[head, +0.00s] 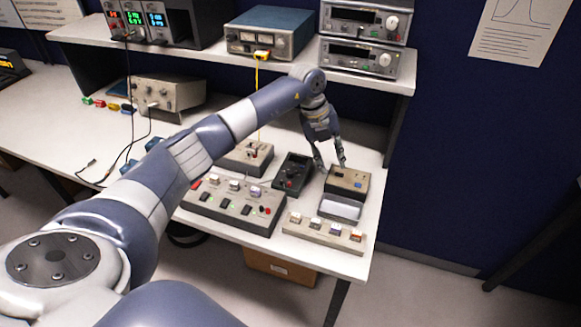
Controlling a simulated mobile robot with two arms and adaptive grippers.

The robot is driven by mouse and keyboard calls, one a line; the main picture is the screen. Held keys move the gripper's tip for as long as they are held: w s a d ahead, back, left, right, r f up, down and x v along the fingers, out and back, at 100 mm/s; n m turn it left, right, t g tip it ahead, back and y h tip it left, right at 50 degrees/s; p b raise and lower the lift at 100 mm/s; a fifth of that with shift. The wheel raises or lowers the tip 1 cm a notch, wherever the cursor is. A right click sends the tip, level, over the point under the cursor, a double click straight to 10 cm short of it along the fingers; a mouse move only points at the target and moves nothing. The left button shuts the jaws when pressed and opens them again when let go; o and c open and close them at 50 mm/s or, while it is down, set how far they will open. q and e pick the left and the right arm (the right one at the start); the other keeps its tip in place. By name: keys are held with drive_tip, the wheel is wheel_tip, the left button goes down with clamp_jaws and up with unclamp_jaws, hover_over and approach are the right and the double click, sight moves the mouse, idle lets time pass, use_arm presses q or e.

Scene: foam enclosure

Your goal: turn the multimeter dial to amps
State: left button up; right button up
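A dark handheld multimeter (291,174) lies on the bench, right of centre. Its dial is too small to read. My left gripper (331,166) points down just to the right of the multimeter, with its fingers spread and nothing visible between them. My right gripper is not in view.
A long grey switch panel (232,205) and a strip of labelled blocks (323,232) lie in front of the multimeter. The shelf (230,48) above carries instruments. The bench's right edge is close.

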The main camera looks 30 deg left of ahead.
sight(290, 170)
use_arm(q)
drive_tip(key=s+a+r+n+g+y, duration=0.2)
drive_tip(key=a+r+y, duration=0.1)
drive_tip(key=a, duration=0.8)
drive_tip(key=f+p, duration=0.1)
drive_tip(key=f, duration=0.2)
drive_tip(key=f+p, duration=0.1)
drive_tip(key=f, duration=0.3)
drive_tip(key=f+p, duration=0.1)
drive_tip(key=f, duration=0.2)
drive_tip(key=shift+s+f, duration=0.25)
clamp_jaws()
